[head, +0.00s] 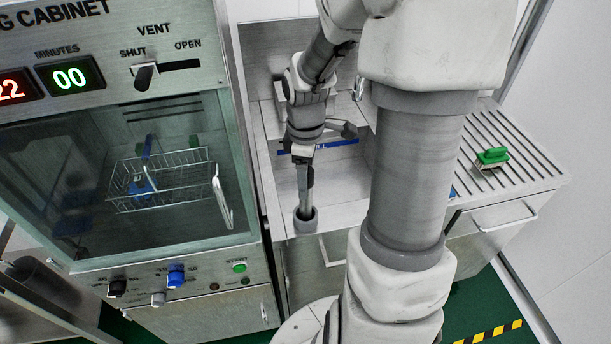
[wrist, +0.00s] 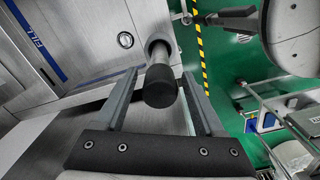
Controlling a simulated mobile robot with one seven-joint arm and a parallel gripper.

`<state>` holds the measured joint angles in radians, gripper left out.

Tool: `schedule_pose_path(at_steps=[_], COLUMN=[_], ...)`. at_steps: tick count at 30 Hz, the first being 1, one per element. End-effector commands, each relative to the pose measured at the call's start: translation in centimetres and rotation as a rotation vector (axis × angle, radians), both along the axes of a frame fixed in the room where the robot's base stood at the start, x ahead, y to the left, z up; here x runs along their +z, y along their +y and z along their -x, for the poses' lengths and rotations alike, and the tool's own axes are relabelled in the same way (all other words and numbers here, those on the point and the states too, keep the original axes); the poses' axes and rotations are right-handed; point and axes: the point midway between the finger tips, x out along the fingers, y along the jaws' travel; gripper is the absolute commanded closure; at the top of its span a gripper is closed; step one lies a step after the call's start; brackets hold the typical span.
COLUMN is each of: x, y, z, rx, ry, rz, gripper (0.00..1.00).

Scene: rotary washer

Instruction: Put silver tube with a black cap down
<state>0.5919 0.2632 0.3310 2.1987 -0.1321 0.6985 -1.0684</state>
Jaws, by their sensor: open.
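The silver tube (head: 303,198) stands upright in the head view, its lower end in a round grey cup-like holder (head: 306,226) at the front edge of the sink counter. In the wrist view its black cap (wrist: 160,93) faces the camera, and the holder's rim (wrist: 158,40) shows beyond it. My gripper (head: 304,176) points down over the tube. In the wrist view my gripper (wrist: 159,76) is open, one finger on each side of the cap, with visible gaps. How deep the tube sits is hidden.
The cabinet (head: 225,270) with a wire basket (head: 170,182) behind its glass stands at left. My arm blocks the middle of the head view. A blue FILL line (head: 335,146) marks the sink's back wall.

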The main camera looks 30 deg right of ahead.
Motion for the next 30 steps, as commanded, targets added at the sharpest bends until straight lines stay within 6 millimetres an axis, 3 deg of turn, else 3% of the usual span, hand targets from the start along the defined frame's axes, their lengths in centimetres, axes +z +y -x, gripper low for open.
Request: schedule_pose_path(at_steps=[18, 30], x=[11.1, 12.3], y=[0.0, 0.0], z=[-0.1, 0.0], rx=[0.000, 0.000], ry=[-0.004, -0.001], rz=[0.002, -0.001], gripper=[0.29, 0.29])
